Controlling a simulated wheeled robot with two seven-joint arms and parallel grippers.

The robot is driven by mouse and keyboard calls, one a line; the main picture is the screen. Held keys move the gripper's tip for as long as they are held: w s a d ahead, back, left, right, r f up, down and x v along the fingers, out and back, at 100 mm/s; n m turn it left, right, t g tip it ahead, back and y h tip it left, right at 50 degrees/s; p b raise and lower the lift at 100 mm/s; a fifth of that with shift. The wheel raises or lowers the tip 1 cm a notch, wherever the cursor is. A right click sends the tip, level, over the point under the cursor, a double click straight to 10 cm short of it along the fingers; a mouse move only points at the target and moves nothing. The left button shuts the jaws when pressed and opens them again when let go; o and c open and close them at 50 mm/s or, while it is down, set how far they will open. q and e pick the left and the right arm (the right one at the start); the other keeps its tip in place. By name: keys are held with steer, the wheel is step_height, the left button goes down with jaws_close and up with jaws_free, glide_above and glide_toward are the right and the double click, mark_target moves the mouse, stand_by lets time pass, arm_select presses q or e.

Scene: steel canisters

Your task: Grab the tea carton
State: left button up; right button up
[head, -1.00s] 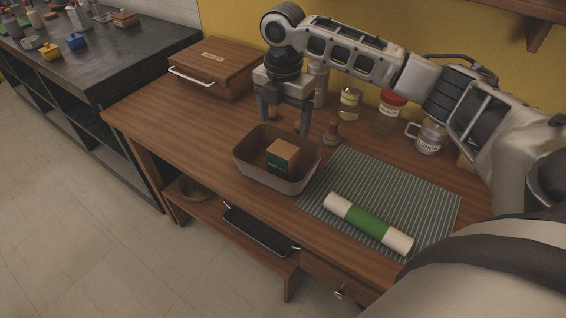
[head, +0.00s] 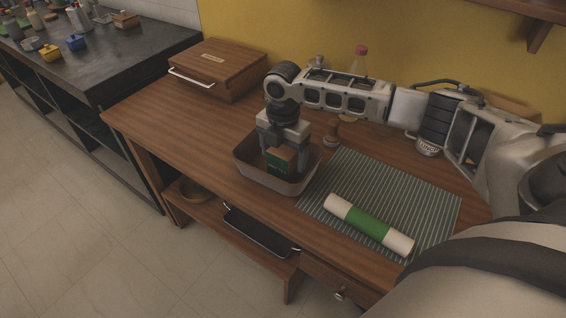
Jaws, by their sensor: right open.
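The tea carton (head: 281,160), a small box with a brown top and a green side, stands inside a grey-brown bin (head: 262,180) on the wooden table. My right gripper (head: 284,157) points down into the bin from above, with its fingers at the carton. It is open, and its fingers hide part of the carton. I cannot tell whether the fingers touch it. My left gripper is not in view.
A striped mat (head: 325,180) with a green-and-white roll (head: 368,224) lies right of the bin. A wooden stamp-like object (head: 332,136) stands behind it. A wooden box (head: 217,68) sits at the back left. My right arm partly hides a mug (head: 428,147) and a red-capped bottle (head: 361,60).

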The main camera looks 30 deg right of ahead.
steer(key=c, duration=1.1)
steer(key=shift+r, duration=0.15)
